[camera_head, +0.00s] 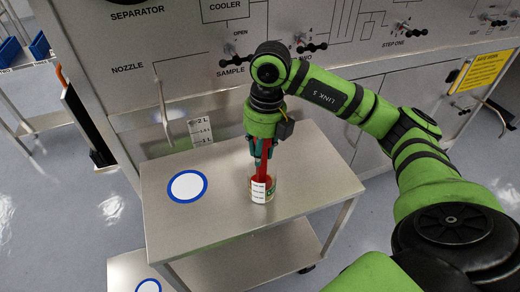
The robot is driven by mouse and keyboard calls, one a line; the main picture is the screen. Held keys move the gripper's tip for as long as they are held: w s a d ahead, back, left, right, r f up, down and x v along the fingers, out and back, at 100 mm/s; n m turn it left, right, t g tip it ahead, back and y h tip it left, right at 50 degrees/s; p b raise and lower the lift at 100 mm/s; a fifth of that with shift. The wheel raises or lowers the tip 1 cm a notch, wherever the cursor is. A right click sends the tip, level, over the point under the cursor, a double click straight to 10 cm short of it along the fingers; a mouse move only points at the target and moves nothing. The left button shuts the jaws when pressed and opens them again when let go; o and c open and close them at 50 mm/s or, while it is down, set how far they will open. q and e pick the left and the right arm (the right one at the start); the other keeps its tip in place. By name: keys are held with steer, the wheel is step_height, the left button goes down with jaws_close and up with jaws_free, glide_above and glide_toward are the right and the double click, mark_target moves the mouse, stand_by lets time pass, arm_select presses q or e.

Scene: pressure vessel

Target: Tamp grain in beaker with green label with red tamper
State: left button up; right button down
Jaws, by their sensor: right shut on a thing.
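A clear beaker (259,196) with a white label bearing dark print and some green on its side stands upright toward the right of the metal cart top. The red tamper (265,163) points down into it. My right gripper (262,150) is above the beaker, shut on the tamper's upper part. The tamper's lower end and the grain are hard to make out behind the label. My left gripper is not in view.
The steel cart (216,225) has a blue-ringed white circle (187,186) left of the beaker, with clear surface around it. Behind stands a steel panel (180,70) with valve handles. Blue bins (10,50) are far left.

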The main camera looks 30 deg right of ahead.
steer(key=shift+r, duration=0.2)
steer(key=shift+r+p, duration=1.1)
steer(key=shift+r, duration=0.3)
steer(key=shift+f, duration=0.1)
step_height(320, 180, down, 3)
steer(key=shift+r+b, duration=0.1)
steer(key=shift+b, duration=1.15)
steer(key=shift+r, duration=0.1)
steer(key=shift+r+p, duration=1.1)
steer(key=shift+r, duration=0.25)
